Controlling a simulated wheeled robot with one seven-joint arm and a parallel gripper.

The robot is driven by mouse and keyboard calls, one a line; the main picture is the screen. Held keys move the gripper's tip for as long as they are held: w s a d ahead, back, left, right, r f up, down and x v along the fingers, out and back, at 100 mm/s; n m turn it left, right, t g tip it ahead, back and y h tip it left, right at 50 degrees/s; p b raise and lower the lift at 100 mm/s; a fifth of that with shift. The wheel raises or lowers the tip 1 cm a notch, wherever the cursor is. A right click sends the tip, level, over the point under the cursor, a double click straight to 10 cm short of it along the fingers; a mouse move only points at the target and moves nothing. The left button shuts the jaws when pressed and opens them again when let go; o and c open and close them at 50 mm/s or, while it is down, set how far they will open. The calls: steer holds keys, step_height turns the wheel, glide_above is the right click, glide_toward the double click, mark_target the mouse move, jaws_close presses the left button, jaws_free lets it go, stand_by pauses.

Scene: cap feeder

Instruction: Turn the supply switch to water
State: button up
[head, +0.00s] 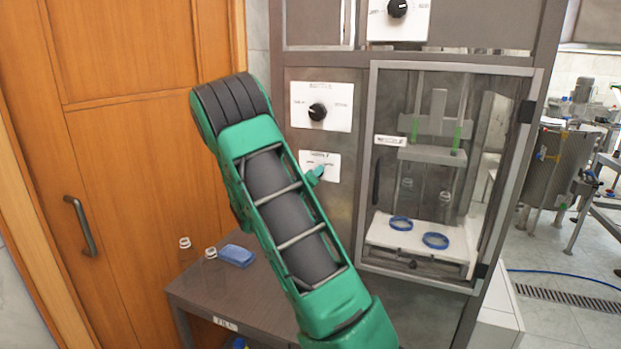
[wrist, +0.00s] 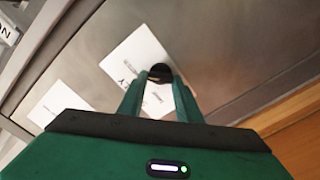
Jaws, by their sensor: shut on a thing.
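A small white plate (head: 320,165) with a switch is on the grey metal panel, left of the glass-doored cabinet. In the wrist view, its black knob (wrist: 160,72) sits between the green fingers of my gripper (wrist: 158,88), which is shut on it. In the head view, the green fingertips of my gripper (head: 314,176) show at this plate and hide the knob. The plate's lettering is too small to read, and I cannot tell which way the knob points.
A larger plate with a black knob (head: 317,112) is just above, and another knob (head: 397,8) is higher up. The cabinet (head: 545,100) holds blue rings (head: 435,240).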

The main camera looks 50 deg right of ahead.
steer(key=shift+a+f, duration=0.1)
steer(key=shift+f, duration=0.25)
steer(key=o, duration=1)
steer(key=shift+o, duration=0.2)
steer(key=shift+r, duration=0.15)
steer(key=v, duration=1)
steer(key=shift+a, duration=0.3)
